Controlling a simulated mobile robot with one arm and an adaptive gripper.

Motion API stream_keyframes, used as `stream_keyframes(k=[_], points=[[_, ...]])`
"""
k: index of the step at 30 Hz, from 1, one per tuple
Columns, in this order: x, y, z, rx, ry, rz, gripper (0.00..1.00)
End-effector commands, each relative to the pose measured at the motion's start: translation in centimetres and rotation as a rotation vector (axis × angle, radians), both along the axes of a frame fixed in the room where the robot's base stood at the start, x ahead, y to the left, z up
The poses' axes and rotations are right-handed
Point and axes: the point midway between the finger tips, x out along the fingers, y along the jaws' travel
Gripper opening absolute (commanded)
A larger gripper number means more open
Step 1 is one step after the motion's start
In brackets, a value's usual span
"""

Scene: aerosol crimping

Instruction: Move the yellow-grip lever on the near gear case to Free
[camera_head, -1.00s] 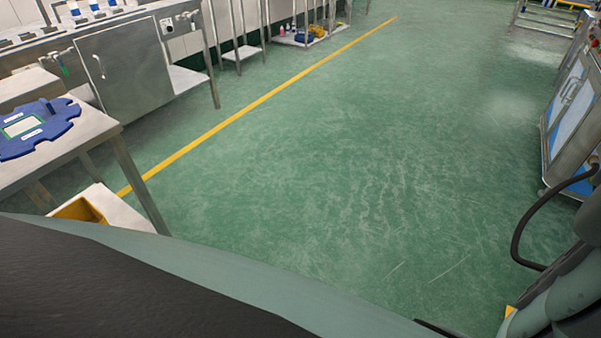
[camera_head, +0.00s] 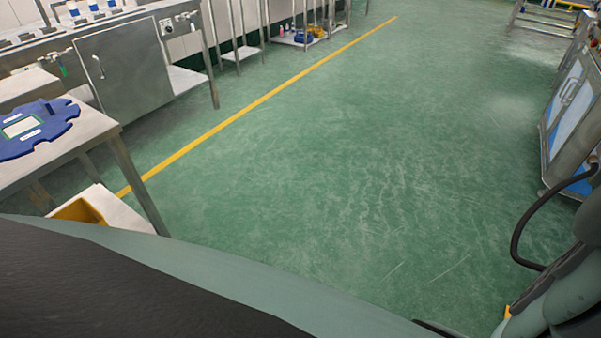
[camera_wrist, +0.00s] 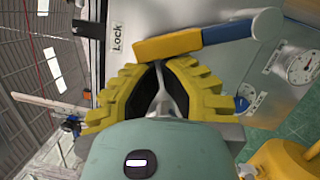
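The lever shows at the top of the wrist view, with a yellow grip (camera_wrist: 168,45), a blue section (camera_wrist: 228,32) and a pale metal end at right. It lies across the picture, tilted slightly up to the right. A "Lock" label (camera_wrist: 115,38) is on the pale panel just left of the grip. My gripper (camera_wrist: 159,66) has yellow ribbed fingers curved together, tips nearly meeting, right below the yellow grip. I see nothing held between them. The tips appear to touch or almost touch the grip; which one I cannot tell. No "Free" label is visible.
Round gauges (camera_wrist: 300,66) sit on the metal panel at right in the wrist view. A yellow object (camera_wrist: 275,160) is at lower right. In the head view, a table with a blue plate (camera_head: 38,130) stands left, a cabinet (camera_head: 570,110) right, with clear green floor between.

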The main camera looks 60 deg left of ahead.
Motion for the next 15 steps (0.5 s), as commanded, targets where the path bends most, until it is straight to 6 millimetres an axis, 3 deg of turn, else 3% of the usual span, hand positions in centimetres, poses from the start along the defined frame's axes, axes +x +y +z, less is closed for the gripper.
stream_keyframes(k=[15], points=[[-3.0, -1.2, 1.8, 0.151, -0.372, 0.004, 0.0]])
